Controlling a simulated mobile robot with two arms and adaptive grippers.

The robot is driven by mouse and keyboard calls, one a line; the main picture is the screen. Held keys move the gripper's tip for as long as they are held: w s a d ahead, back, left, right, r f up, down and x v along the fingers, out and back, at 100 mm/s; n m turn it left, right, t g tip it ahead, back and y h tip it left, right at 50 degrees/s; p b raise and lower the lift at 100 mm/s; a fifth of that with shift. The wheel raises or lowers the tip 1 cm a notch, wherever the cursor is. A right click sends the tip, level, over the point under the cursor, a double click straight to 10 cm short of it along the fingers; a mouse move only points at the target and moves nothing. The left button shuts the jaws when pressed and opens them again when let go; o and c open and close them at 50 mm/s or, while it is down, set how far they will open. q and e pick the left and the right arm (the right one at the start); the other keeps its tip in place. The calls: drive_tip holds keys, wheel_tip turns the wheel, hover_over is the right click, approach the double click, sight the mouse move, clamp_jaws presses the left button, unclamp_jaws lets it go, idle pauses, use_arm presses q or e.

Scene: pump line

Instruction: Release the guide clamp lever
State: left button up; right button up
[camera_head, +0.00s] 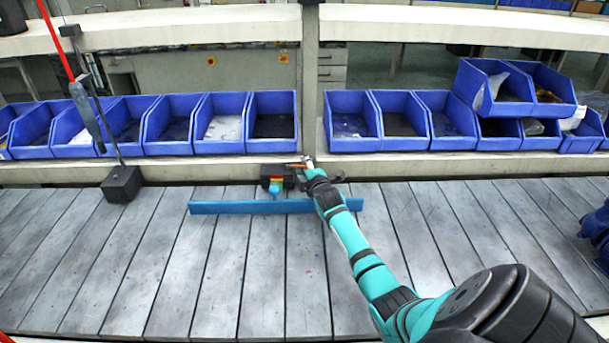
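The guide clamp is a small dark block (276,174) with red, yellow and light blue parts, at the back edge of the slatted deck. A long blue guide bar (235,207) lies just in front of it. A thin orange-red piece, perhaps the clamp lever, shows at the top right of the block. My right gripper (306,163) is at this piece, at the end of my teal arm reaching in from the lower right. It is small, and its fingers cannot be made out; whether it touches or grips the lever cannot be told. My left gripper is not in view.
Blue bins (220,125) line the shelf behind the deck, with two more stacked (497,92) at the right. A black block with a thin rod (121,184) stands at the left; a red rod and a grey tool hang near it. The slatted deck (290,285) is mostly clear.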

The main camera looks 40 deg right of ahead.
drive_tip(key=shift+w, duration=0.1)
drive_tip(key=shift+c, duration=0.3)
clamp_jaws()
drive_tip(key=shift+w+f, duration=0.1)
